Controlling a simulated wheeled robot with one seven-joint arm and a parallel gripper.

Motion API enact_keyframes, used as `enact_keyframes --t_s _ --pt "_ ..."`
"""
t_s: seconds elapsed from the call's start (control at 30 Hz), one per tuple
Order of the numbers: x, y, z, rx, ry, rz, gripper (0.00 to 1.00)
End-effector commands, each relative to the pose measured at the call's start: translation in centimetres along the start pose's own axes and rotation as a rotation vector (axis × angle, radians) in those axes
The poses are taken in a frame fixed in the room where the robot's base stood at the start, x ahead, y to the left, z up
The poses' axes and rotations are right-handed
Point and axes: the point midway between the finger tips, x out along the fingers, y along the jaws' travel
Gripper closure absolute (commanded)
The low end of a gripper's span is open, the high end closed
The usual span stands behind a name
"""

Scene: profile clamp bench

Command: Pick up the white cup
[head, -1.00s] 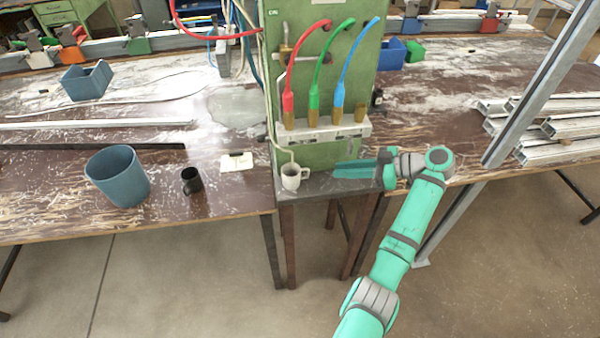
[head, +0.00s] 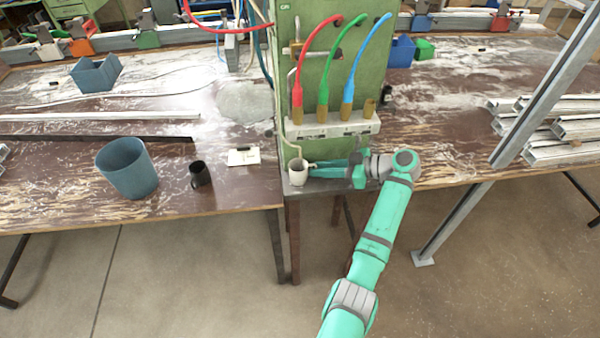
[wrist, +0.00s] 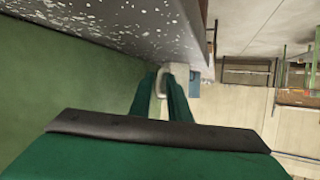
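The white cup (head: 298,173) stands upright on the small grey ledge at the foot of the green panel. Its handle points right, toward my gripper (head: 314,168). My gripper comes in level from the right, with its two teal fingers parted and their tips at the handle. In the wrist view the fingers (wrist: 161,88) lie on either side of the pale handle, with the white cup (wrist: 180,72) just past the tips. The fingers look open; whether either one touches the handle is hard to tell.
The green panel (head: 325,70) with red, green and blue hoses rises right behind the ledge. On the left table stand a black mug (head: 200,174), a blue-grey bin (head: 127,169) and a small white pad (head: 243,156). A metal post (head: 520,110) stands at right.

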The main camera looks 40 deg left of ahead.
Motion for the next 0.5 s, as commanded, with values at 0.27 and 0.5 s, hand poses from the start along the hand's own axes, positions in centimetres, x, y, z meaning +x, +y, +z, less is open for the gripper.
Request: enact_keyframes --t_s 0.27,0.5 --pt "-0.09 0.00 0.04 0.000 0.000 0.001 1.00" --pt "0.04 -0.01 0.03 0.000 -0.001 -0.001 1.00"
